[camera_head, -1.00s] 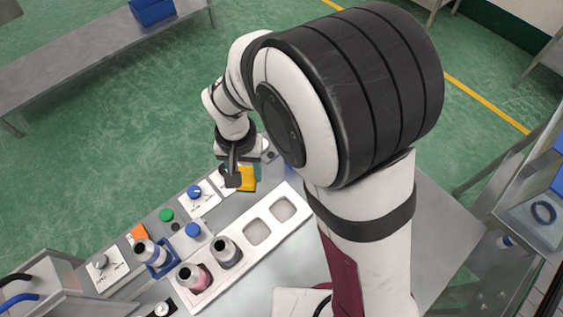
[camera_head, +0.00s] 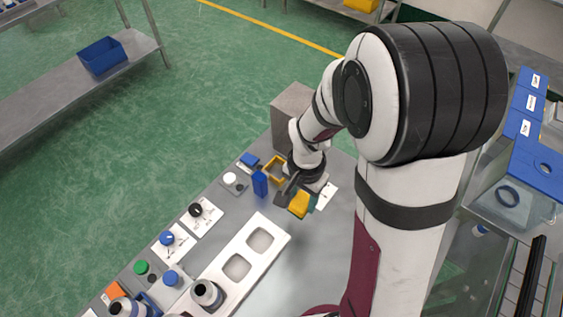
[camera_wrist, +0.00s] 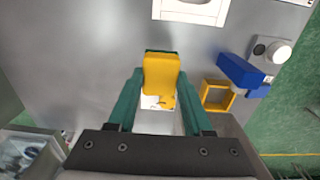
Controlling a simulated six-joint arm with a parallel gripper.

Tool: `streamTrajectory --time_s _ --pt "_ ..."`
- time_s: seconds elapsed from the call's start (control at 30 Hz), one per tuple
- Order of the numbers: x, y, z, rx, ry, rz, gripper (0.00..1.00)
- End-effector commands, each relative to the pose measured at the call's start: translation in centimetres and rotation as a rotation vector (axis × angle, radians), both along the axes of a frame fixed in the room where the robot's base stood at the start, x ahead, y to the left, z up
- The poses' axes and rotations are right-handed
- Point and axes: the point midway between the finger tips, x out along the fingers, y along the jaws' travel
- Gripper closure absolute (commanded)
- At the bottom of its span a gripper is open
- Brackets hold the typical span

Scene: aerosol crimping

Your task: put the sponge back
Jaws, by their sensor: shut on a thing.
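The sponge is a yellow block with a green layer. In the head view the sponge (camera_head: 300,205) is at my gripper (camera_head: 303,192), over the grey table near its far end. In the wrist view the sponge (camera_wrist: 161,74) sits between the green fingertips of my gripper (camera_wrist: 160,82), which is shut on it. A white card (camera_wrist: 152,102) with a yellow mark lies on the table, partly hidden behind the sponge. It also shows in the head view (camera_head: 328,194), to the right of the sponge. I cannot tell the sponge's exact height above the table.
An open yellow square frame (camera_head: 275,163) and a blue block (camera_head: 260,184) stand left of my gripper. A grey box (camera_head: 291,108) is behind it. A white tray (camera_head: 259,268) with square recesses, several knobs and a dark-topped bottle (camera_head: 207,293) are nearer. Bare table lies right of the tray.

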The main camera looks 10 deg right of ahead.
Motion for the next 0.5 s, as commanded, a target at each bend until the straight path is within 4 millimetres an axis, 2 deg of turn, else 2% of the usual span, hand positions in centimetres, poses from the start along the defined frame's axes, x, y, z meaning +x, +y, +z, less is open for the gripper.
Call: streamTrajectory --time_s 0.1,0.2,0.4,0.5 --pt "1.0 2.4 -1.6 -0.001 0.001 0.005 1.0" --pt "1.4 3.3 -2.4 -0.001 0.001 0.002 1.0" --pt "1.4 3.4 -5.9 -0.001 0.002 -0.001 1.0" --pt "1.5 3.4 -6.2 -0.001 -0.002 0.0 1.0"
